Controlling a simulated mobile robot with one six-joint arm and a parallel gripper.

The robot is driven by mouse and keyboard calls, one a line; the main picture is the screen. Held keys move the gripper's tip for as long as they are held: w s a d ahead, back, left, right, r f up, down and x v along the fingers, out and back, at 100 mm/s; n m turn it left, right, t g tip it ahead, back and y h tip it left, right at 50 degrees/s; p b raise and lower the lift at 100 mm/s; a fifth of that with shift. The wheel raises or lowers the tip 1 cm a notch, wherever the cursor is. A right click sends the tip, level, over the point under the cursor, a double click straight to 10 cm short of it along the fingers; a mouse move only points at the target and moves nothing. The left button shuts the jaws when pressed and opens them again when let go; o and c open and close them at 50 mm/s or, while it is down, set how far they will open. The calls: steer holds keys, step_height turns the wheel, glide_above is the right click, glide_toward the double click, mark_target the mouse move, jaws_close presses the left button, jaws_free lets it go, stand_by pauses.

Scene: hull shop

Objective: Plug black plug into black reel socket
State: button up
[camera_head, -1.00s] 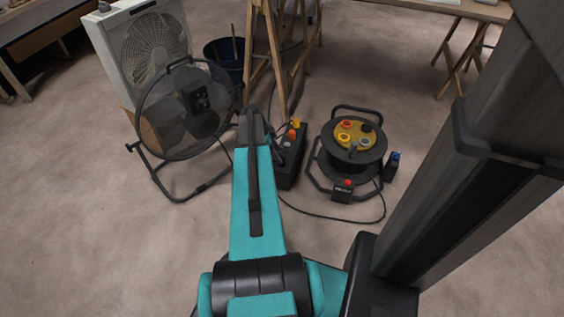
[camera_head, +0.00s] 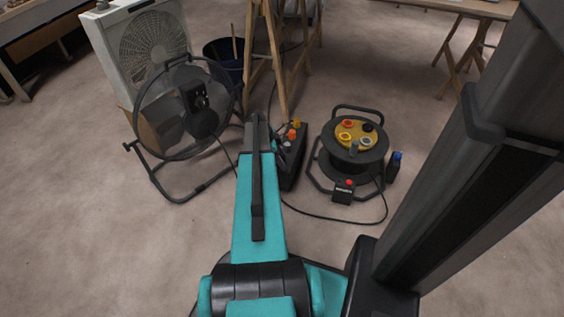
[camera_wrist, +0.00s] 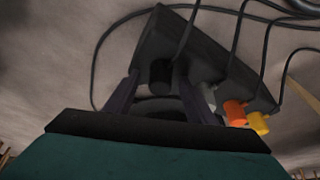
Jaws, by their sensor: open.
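The black plug (camera_wrist: 160,73) stands in a dark box (camera_wrist: 205,50), beside grey, orange and yellow plugs. In the wrist view my gripper (camera_wrist: 157,82) is open, with one finger on each side of the black plug. I cannot tell whether the fingers touch it. In the head view the box (camera_head: 290,172) is partly behind my arm, and the black plug and my fingers are hidden. The cable reel (camera_head: 353,165) stands to the right of the box. Its yellow top has red, black, yellow and grey sockets. The black socket (camera_head: 368,127) is at the top's back right and looks empty.
A floor fan (camera_head: 185,110) and a white box fan (camera_head: 150,45) stand left. A dark bucket (camera_head: 225,58) and wooden trestle legs (camera_head: 275,60) are behind. A small box with a blue top (camera_head: 394,167) is right of the reel. Cable lies on the floor before it.

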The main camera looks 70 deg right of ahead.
steer(key=c, duration=1.1)
steer(key=shift+r, duration=0.15)
steer(key=shift+r+p, duration=0.6)
steer(key=shift+r, duration=0.3)
step_height(320, 180, up, 2)
steer(key=shift+a+p, duration=0.15)
steer(key=shift+p, duration=0.4)
steer(key=w+a+p, duration=0.1)
steer(key=a, duration=0.4)
steer(key=w+a+p, duration=0.1)
steer(key=a, duration=0.4)
steer(key=w+a+r+p, duration=0.1)
steer(key=a, duration=0.4)
steer(key=shift+w+a+p, duration=0.15)
steer(key=shift+a+p, duration=0.05)
steer(key=shift+p, duration=0.1)
